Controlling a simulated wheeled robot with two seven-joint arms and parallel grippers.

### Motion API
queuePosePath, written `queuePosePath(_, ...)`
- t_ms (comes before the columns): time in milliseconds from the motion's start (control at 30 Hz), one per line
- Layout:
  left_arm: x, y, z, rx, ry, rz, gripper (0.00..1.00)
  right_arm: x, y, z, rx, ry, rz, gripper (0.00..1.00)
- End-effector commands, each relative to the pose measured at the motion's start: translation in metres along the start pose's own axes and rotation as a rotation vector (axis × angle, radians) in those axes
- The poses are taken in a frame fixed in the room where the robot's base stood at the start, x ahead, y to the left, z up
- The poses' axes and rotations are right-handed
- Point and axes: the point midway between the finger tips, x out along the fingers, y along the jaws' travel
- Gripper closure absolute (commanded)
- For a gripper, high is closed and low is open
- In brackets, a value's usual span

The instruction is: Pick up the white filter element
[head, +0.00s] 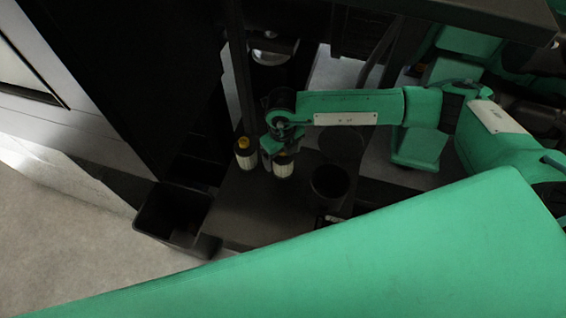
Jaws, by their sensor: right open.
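Two pale, whitish cylinders stand upright on a dark tray-like surface (235,215) in the middle of the head view. One pale filter element (284,168) is right at my right gripper (275,154), with its dark top partly hidden by the jaws. The other filter element (246,160) stands just to the left and has a yellow-orange top. My right gripper is open, pointing down around or just above the first element; I cannot tell whether it touches. My left gripper is not in view.
A dark open cup (328,186) stands right of the filter elements. A black open bin (172,212) is at the lower left. A dark upright post (238,70) rises behind the elements. Pale floor (60,230) is clear at left.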

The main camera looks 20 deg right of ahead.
Motion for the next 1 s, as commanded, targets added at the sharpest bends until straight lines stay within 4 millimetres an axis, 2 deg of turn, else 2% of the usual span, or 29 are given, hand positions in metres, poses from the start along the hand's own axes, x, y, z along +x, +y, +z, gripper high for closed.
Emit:
queuePosePath(100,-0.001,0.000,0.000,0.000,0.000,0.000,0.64,-0.001,0.000,0.000,0.000,-0.001,0.000,0.17)
queuePosePath(300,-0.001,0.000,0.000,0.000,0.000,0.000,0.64,-0.002,0.000,0.000,0.000,-0.001,0.000,0.56)
queuePosePath(367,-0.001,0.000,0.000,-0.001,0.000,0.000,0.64,-0.002,0.000,0.000,0.000,-0.001,0.000,0.65)
queuePosePath(600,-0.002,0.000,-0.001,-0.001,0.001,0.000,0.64,-0.003,0.000,0.000,0.000,-0.001,0.000,0.65)
queuePosePath(733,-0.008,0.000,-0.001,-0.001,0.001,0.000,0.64,-0.013,0.000,0.001,0.000,-0.002,0.001,0.65)
queuePosePath(867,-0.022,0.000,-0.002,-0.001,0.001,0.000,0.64,-0.038,0.000,0.001,0.000,-0.004,0.001,0.65)
queuePosePath(1000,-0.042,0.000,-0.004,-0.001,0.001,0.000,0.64,-0.077,0.000,0.001,0.000,-0.004,0.001,0.65)
